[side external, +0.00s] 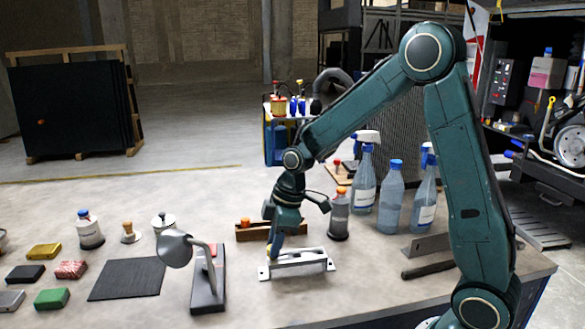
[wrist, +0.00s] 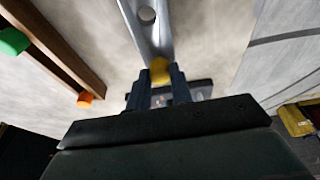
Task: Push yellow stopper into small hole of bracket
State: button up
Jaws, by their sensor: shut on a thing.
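The bracket (side external: 298,261) is a pale metal piece lying on the workbench, left of my arm's base in the side view. In the wrist view the bracket (wrist: 152,40) runs away from my gripper and shows one round hole near the top of the picture. My gripper (wrist: 160,75) is shut on the yellow stopper (wrist: 160,68), which sits between the fingertips at the bracket's near end. In the side view my gripper (side external: 275,250) points down at the bracket's left end. The small hole is hidden, so I cannot tell whether the stopper is in it.
A wooden rack (side external: 252,232) with orange and green stoppers (wrist: 12,41) stands close behind the bracket. A desk lamp (side external: 207,270) stands to the left. A dark bottle with an orange cap (side external: 339,215) and spray bottles (side external: 364,180) stand behind to the right.

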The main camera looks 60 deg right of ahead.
jog(key=shift+f, duration=0.15)
jog(key=o, duration=1.5)
jog(key=shift+r, duration=3)
